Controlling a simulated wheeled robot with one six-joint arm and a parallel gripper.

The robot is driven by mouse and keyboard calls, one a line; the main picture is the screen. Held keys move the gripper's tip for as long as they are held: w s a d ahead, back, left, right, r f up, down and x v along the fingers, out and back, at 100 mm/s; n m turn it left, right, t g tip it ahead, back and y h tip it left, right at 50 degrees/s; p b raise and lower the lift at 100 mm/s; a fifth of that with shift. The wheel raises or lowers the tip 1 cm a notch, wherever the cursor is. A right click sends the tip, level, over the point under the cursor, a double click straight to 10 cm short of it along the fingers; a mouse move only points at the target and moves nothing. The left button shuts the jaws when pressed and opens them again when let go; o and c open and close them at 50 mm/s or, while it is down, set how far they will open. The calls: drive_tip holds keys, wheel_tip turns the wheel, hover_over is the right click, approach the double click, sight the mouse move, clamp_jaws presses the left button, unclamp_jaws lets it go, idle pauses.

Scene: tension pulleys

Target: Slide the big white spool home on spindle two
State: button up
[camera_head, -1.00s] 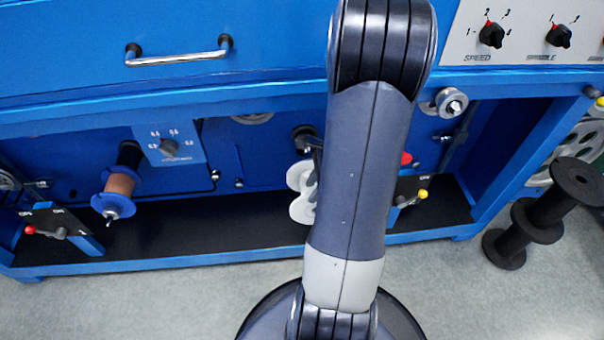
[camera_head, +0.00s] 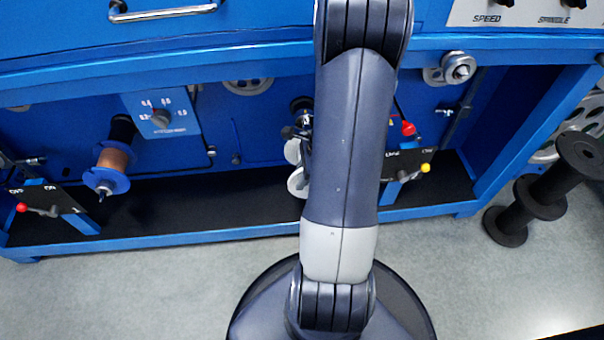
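The white spool (camera_head: 297,183) shows only in part at the left edge of my arm. Two pale rounded flange edges are visible, one above the other, and the rest is hidden behind the arm. A dark spindle hub (camera_head: 301,105) on the blue back panel sits just above the spool and may be spindle two. The spool appears below and apart from that hub, but the arm hides much of the gap. Dark parts of my gripper (camera_head: 304,150) seem to show beside the spool. The fingers are mostly hidden, so their grip cannot be seen.
A copper-wound blue spool (camera_head: 114,160) sits on a left spindle. Lever boxes with a red knob (camera_head: 22,207) and a yellow knob (camera_head: 425,168) flank the black-floored bay. A grey pulley (camera_head: 457,68) is at upper right. Black spools (camera_head: 540,197) stand on the floor at right.

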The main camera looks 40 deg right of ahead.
clamp_jaws()
drive_tip(key=shift+r+p, duration=0.1)
drive_tip(key=shift+p, duration=0.3)
idle(1.1)
